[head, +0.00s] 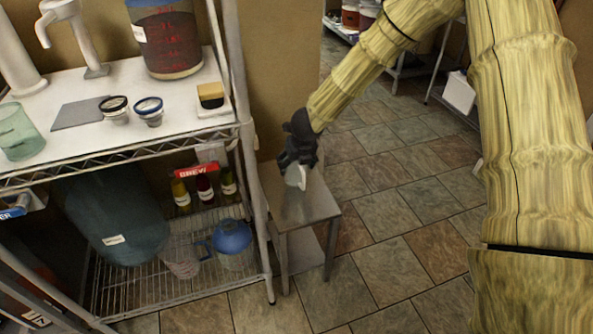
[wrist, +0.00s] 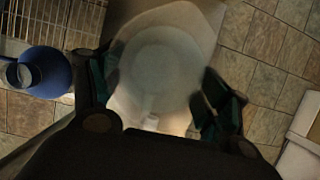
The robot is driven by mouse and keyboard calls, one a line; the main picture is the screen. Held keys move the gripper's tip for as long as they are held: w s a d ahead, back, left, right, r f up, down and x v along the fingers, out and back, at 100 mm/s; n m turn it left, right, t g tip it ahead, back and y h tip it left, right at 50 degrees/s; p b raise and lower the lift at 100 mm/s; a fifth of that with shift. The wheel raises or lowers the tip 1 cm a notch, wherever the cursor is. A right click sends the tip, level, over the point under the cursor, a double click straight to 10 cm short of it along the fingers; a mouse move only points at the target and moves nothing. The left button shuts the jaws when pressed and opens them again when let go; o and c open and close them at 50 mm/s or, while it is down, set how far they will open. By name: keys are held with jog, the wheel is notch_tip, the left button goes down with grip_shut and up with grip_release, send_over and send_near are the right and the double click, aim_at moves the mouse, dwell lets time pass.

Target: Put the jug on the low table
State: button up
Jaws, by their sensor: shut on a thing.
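The jug (head: 296,176) is pale and translucent, and my gripper (head: 299,152) is shut on it. In the wrist view, the jug (wrist: 158,68) shows as a round, cloudy shape between the two fingers of my gripper (wrist: 160,92). The low table (head: 316,213) is a small grey stand on the tiled floor, right of the shelf rack. The jug is over the tabletop in the head view; I cannot tell whether its base touches it. My gripper hides part of the jug.
The metal shelf rack (head: 247,130) stands close on the left of the low table. Its lower shelf holds a blue-topped vessel (head: 232,238), a large dark carboy (head: 115,215) and several bottles (head: 205,190). The tiled floor (head: 400,220) to the right is clear.

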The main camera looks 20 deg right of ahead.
aim_at(296, 171)
jog(key=shift+s+f+b, duration=0.1)
jog(key=shift+f+b, duration=0.3)
jog(key=shift+f, duration=1.2)
jog(key=shift+f, duration=0.15)
jog(key=o, duration=1.5)
jog(key=p+v, duration=0.2)
jog(key=v, duration=1)
jog(key=shift+p, duration=0.3)
